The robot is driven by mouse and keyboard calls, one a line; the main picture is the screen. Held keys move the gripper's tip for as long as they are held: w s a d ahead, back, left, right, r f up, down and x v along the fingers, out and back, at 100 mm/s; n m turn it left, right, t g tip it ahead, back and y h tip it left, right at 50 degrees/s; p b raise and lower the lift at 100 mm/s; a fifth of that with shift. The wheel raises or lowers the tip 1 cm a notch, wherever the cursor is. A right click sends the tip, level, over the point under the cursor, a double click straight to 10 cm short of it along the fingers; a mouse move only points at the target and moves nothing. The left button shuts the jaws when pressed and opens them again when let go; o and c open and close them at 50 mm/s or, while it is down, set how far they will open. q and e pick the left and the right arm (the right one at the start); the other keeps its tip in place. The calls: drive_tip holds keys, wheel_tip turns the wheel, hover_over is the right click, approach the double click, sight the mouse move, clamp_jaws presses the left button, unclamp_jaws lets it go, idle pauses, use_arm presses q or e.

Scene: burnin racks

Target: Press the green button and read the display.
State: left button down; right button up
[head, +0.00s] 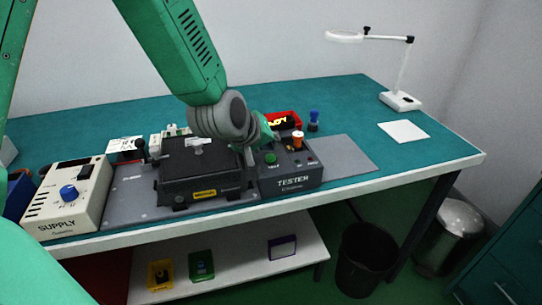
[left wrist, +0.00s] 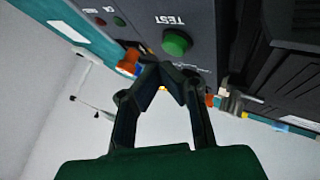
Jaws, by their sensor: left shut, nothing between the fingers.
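The dark tester box (head: 291,181) marked TESTER stands on the bench, right of a black fixture box. Its green button (head: 271,159) is on the sloped top. In the left wrist view the green button (left wrist: 176,42) sits beside the word TEST, just beyond my fingertips. My left gripper (left wrist: 160,62) is shut and empty, with its tips apart from the button in that view. In the head view my left gripper (head: 268,131) is above and behind the tester, its tips hard to make out. I cannot make out a display or reading. My right gripper is not in view.
The black fixture box (head: 202,168) is close to the left of the tester. An orange-topped knob (head: 298,140) stands at the tester's back, near a red bin (head: 290,116). A supply unit (head: 70,199) is far left. The grey mat (head: 345,154) right of the tester is clear.

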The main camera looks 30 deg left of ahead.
sight(270, 156)
use_arm(q)
drive_tip(key=shift+f, duration=0.15)
drive_tip(key=shift+f, duration=0.2)
drive_tip(key=shift+f+b, duration=0.35)
drive_tip(key=shift+f, duration=0.05)
idle(0.7)
drive_tip(key=shift+r, duration=0.1)
drive_tip(key=shift+s+r+p, duration=0.1)
drive_tip(key=shift+r+p, duration=0.65)
drive_tip(key=shift+p, duration=0.15)
wheel_tip(270, 156, up, 5)
drive_tip(key=p, duration=0.5)
drive_tip(key=shift+r, duration=0.1)
